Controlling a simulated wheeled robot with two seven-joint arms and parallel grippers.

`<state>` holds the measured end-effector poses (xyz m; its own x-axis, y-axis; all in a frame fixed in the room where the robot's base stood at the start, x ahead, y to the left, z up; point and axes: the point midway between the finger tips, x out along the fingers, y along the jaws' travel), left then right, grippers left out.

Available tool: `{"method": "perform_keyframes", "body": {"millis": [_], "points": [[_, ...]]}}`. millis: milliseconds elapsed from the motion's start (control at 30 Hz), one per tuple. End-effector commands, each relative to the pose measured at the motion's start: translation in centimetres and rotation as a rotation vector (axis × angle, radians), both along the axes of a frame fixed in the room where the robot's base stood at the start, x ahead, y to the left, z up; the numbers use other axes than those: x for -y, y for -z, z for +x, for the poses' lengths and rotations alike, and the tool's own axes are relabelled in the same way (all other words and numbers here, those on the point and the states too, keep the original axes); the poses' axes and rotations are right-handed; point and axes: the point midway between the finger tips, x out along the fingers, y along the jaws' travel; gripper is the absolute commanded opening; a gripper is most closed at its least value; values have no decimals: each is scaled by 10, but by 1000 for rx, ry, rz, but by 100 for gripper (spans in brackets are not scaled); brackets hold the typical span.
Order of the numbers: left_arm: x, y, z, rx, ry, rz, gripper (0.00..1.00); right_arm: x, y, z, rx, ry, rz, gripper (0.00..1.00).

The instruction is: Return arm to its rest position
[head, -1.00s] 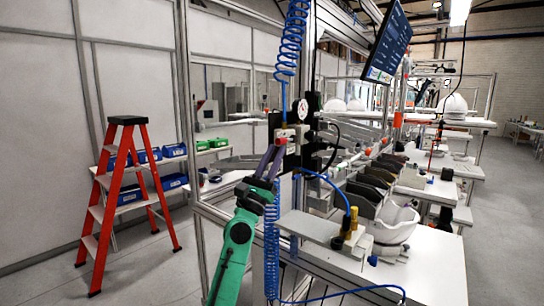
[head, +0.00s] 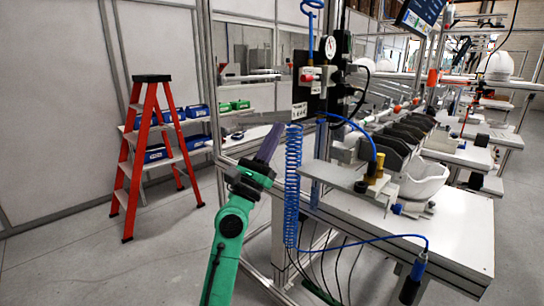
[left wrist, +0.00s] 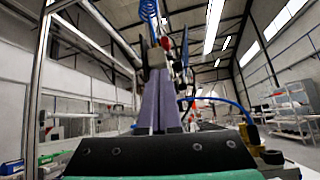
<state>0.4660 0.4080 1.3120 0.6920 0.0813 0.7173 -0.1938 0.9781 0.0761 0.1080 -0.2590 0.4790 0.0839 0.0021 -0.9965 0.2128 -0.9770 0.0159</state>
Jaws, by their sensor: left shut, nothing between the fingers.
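My left arm, green with a dark wrist, rises from the bottom of the head view. Its gripper (head: 275,130) points up, with its long purple-grey fingers together and empty. It appears just left of the coiled blue hose (head: 293,170) in front of the workstation frame; I cannot tell the gap in depth. In the left wrist view the two fingers (left wrist: 160,95) stand upright side by side, closed, with nothing between them. My right gripper does not show in either view.
A white workbench (head: 450,225) stands to the right, bearing a fixture and a white helmet shell (head: 425,180). A blue-tipped tool (head: 418,268) hangs at its front edge. A metal post (head: 207,80) stands behind my arm. A red stepladder (head: 135,185) is left; grey floor lies open there.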

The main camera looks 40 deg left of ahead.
Motion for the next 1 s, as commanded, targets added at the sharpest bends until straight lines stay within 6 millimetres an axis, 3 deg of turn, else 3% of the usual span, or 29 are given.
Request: {"method": "perform_keyframes", "body": {"millis": [33,133,767,867,967,1000], "points": [[0,12,-5,-3,0,-1,0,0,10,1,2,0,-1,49],[1,18,-11,-6,1,-1,0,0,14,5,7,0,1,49],[1,20,-11,-13,-1,0,0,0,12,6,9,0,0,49],[-4,42,5,-74,-44,26,0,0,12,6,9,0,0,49],[-11,102,39,-234,-148,116,0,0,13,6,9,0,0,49],[-12,135,54,-320,-197,177,0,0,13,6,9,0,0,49]]}}
